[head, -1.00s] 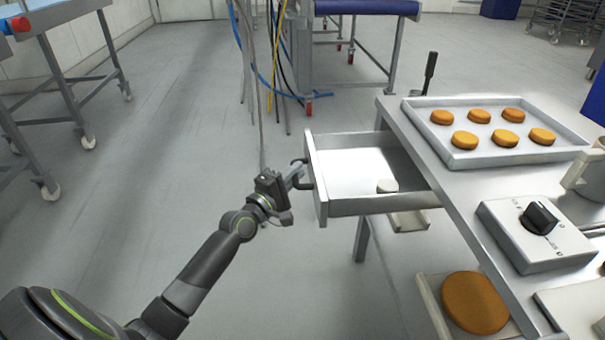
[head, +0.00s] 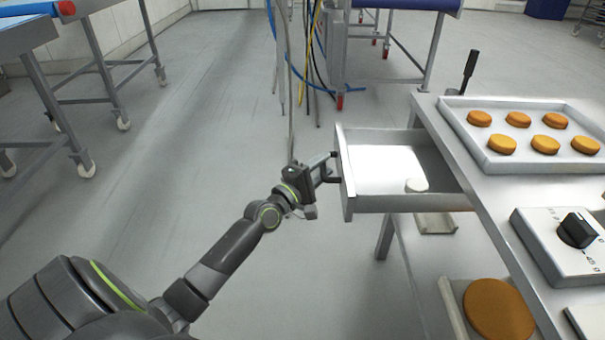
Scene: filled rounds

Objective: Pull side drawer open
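The side drawer (head: 347,190) stands pulled out to the left from under the steel table (head: 478,185). Its inside shows, with a small white round piece (head: 416,185) on its floor. A dark handle (head: 334,180) sits on the drawer's outer front. My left gripper (head: 326,167) is at this handle, its fingertips overlapping it in the picture. The fingers are too small and dark to tell whether they are closed around it. My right gripper is out of view.
On the table are a tray (head: 452,106) of orange rounds and a dial box (head: 540,255). A large orange round (head: 498,309) lies on a lower shelf. Cables (head: 290,70) hang behind the gripper. The floor left of the drawer is clear.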

